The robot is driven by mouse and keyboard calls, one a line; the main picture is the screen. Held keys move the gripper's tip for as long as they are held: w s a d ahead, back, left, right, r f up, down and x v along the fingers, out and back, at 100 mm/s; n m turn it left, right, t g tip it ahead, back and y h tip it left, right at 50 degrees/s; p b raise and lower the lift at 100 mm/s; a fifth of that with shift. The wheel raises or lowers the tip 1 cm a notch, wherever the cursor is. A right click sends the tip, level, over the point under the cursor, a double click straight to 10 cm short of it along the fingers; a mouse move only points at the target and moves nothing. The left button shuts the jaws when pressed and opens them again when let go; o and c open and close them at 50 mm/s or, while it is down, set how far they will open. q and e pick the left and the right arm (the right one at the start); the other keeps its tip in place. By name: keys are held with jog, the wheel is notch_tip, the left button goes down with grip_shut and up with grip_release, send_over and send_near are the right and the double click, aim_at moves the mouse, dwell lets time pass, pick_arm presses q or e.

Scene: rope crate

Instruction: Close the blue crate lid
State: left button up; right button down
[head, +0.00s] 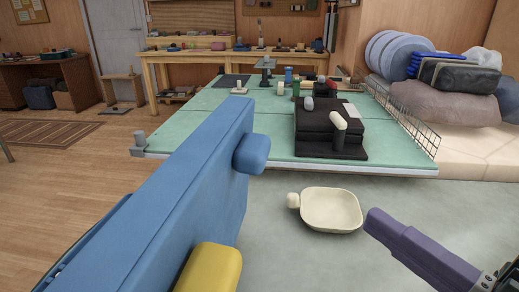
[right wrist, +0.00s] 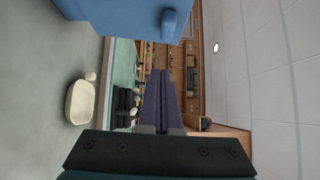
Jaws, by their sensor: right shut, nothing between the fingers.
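The blue crate lid (head: 190,185) stands raised and tilted, a large panel across the left and middle of the head view, with a rounded blue tab (head: 252,153) on its right side. It also shows at the top of the right wrist view (right wrist: 115,14). Part of the crate seems to show at the lower left; its inside is hidden. My right gripper (head: 376,218) has purple fingers, shut and empty, to the right of the lid and apart from it. The fingers also show in the right wrist view (right wrist: 159,75). My left gripper is not in view.
A yellow rounded piece (head: 212,268) sits beside the lid's lower end. A cream dish (head: 331,210) lies on the grey surface between lid and right gripper. Behind is a green table (head: 205,128) with a black stacked block (head: 325,125) and a wire rack (head: 415,120).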

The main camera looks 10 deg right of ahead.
send_near(269, 152)
jog(key=w+d, duration=0.1)
jog(key=w, duration=0.3)
jog(key=shift+w+a+m+t+p, duration=0.15)
jog(key=shift+w+a, duration=0.2)
jog(key=shift+a, duration=0.5)
jog(key=shift+w+a+m+t+p, duration=0.15)
jog(key=shift+w+a, duration=0.2)
jog(key=shift+a, duration=0.55)
